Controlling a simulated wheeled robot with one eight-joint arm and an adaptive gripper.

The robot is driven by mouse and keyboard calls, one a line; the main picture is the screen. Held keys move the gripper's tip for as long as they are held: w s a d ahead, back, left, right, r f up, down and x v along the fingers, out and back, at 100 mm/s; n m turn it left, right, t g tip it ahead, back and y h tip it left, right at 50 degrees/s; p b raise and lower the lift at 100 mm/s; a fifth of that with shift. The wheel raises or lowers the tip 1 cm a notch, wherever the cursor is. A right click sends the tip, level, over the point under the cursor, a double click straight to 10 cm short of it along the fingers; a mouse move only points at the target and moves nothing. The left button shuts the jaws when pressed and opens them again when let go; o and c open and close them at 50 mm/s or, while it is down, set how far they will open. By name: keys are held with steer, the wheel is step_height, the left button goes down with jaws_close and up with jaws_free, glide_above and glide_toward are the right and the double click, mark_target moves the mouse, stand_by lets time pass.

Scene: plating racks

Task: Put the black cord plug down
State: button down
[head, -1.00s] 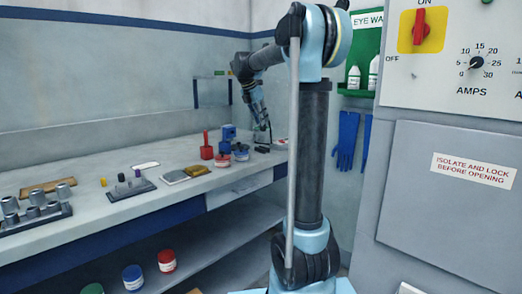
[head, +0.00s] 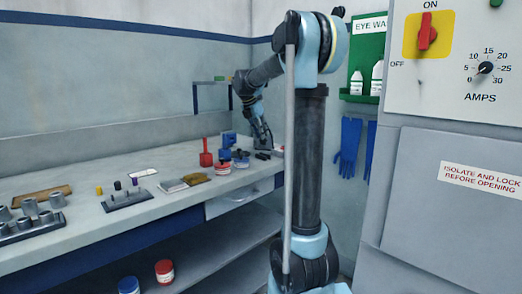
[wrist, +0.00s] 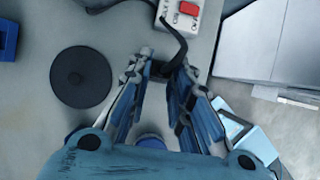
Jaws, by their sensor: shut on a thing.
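My gripper (wrist: 160,68) is shut on the black cord plug (wrist: 162,72), which sits between the fingertips in the wrist view. A black cord (wrist: 178,38) curves up from it past a white box with a red switch (wrist: 180,12). In the head view my gripper (head: 266,142) points down at the far right end of the bench, close to the surface. The plug cannot be made out there, and I cannot tell whether it touches the bench.
A black disc (wrist: 81,77) lies left of the fingers. Bare bench lies between the disc and the fingers.

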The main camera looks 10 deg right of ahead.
steer(key=shift+f, duration=2.95)
steer(key=shift+f, duration=0.3)
steer(key=c, duration=1.5)
jaws_free()
steer(key=shift+o, duration=0.2)
steer(key=shift+r, duration=0.1)
steer(key=shift+s+a+r, duration=0.1)
steer(key=shift+r, duration=0.35)
steer(key=v, duration=1.1)
steer(key=shift+r, duration=0.2)
